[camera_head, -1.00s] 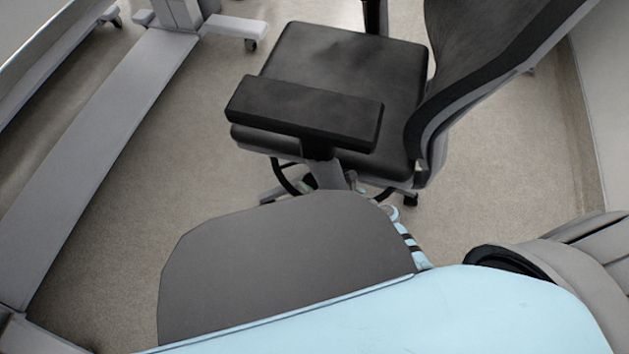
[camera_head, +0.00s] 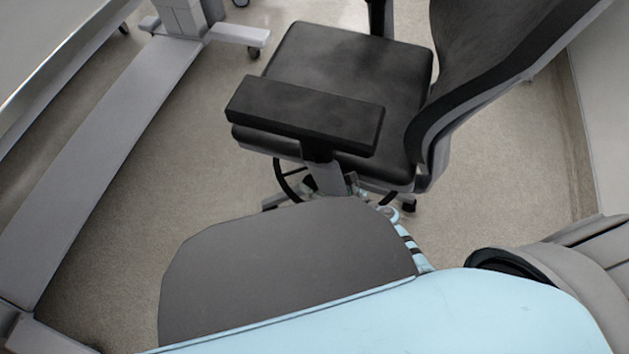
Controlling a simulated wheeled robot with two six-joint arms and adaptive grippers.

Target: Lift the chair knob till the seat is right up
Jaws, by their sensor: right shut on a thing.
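The office chair has a black seat (camera_head: 347,75), a black armrest (camera_head: 305,115) on the near side and a curved backrest (camera_head: 480,85) at the right. My right gripper (camera_head: 354,186) is under the near side of the seat, beside the armrest post. It is mostly hidden behind my light blue and grey arm. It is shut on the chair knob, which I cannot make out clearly. The seat looks level. My left gripper is not in view.
A pale wall (camera_head: 605,110) is at the right. Bare floor (camera_head: 190,170) lies between beam and chair.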

